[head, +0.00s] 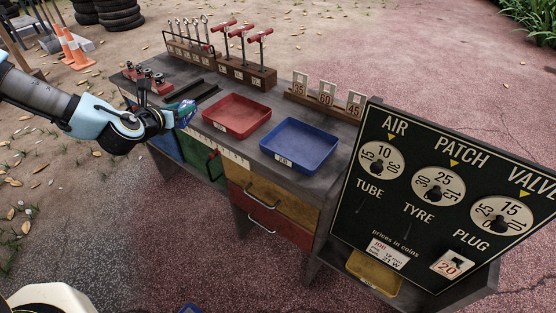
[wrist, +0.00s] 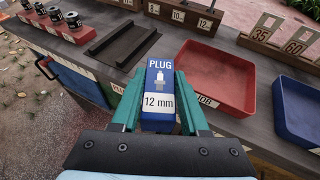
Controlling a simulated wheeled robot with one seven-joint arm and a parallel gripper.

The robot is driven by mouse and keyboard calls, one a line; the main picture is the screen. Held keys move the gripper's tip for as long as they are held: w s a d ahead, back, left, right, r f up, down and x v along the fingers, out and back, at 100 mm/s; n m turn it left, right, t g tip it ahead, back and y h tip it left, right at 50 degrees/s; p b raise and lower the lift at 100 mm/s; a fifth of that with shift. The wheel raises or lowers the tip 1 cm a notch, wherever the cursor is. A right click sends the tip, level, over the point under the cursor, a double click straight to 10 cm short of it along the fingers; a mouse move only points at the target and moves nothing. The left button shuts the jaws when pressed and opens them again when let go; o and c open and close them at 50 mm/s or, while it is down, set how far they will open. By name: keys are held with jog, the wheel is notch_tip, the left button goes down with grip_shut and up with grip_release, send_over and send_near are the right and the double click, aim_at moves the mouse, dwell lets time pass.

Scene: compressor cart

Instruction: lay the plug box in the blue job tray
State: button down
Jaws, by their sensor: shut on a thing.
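The plug box (wrist: 158,88) is blue with a white label reading PLUG and 12 mm. My gripper (wrist: 157,98) is shut on it, with a green finger on each side, in the wrist view. In the head view my gripper (head: 172,115) is at the left, by the cart's front edge, and the box (head: 187,111) shows partly beside it. The blue job tray (head: 300,143) lies on the cart top, to the right of the red tray, and looks empty. In the wrist view the blue tray (wrist: 297,108) is at the right edge, apart from the box.
A red tray (head: 236,116) lies between my gripper and the blue tray. Behind are a rack of red T-handled tools (head: 247,75) and number cards (head: 327,97). A tall black price board (head: 430,195) stands at the right. A dark slotted holder (wrist: 120,47) is beyond the box.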

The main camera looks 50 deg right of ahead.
jog(key=s+d+r+m+g+h+b, duration=0.1)
jog(key=s+d+m+g+b, duration=0.45)
jog(key=s+d, duration=0.6)
notch_tip(320, 180, up, 3)
jog(key=m+g+y+b, duration=0.1)
jog(key=m+g+b, duration=0.2)
jog(key=m+g, duration=0.15)
send_over(285, 141)
jog(key=shift+n+g, duration=0.3)
jog(key=shift+g, duration=0.1)
notch_tip(285, 141, down, 9)
jog(key=shift+f, duration=0.1)
jog(key=shift+f, duration=0.1)
jog(key=shift+c, duration=2.1)
grip_release()
jog(key=shift+r, duration=0.2)
jog(key=v, duration=1.2)
jog(key=shift+a+f, duration=0.1)
